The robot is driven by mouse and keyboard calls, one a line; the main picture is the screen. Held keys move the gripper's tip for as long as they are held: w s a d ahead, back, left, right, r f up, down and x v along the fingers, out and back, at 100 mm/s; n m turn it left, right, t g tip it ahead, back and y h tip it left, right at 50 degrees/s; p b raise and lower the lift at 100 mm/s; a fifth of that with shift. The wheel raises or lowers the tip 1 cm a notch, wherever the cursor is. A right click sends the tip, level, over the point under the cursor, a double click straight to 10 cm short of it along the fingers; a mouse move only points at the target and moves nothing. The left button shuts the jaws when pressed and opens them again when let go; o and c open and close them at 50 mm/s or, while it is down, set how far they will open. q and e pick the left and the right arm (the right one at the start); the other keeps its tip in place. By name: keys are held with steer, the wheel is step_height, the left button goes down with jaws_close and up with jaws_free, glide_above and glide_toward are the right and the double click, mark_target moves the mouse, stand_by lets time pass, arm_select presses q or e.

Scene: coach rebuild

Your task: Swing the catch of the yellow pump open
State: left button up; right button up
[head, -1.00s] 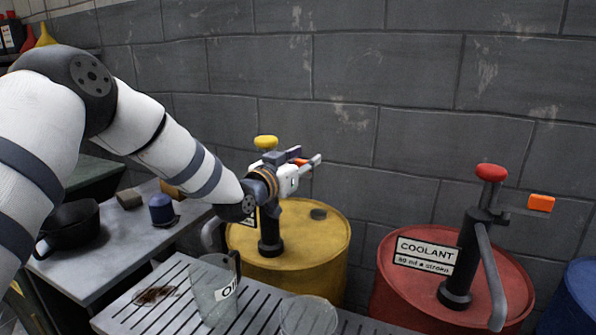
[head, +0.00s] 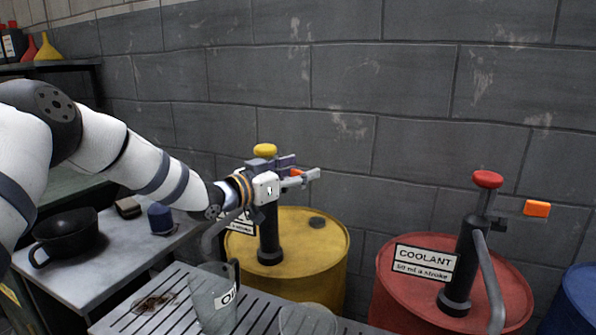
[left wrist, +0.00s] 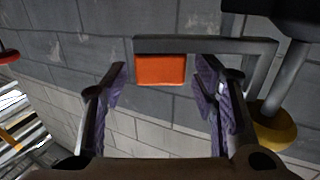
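The yellow pump has a black column (head: 268,235) standing on a yellow drum, with a yellow knob (head: 265,150) on top. Its orange catch (head: 297,173) shows only in part in the head view, behind and between my left fingers. In the left wrist view the orange catch (left wrist: 160,70) hangs on a grey bar (left wrist: 235,46). My left gripper (head: 302,169) is at the pump head. It is open, with its fingers (left wrist: 162,82) apart on either side of the catch; contact cannot be told. My right gripper is not in view.
A red coolant pump (head: 465,260) with its own orange tab (head: 537,208) stands to the right. A slatted bench (head: 165,318) in front bears a clear jug (head: 212,300) marked oil. A side table holds a black pan (head: 66,236). A block wall rises close behind.

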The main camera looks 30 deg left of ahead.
arm_select(q)
step_height(320, 180, up, 10)
stand_by(0.5)
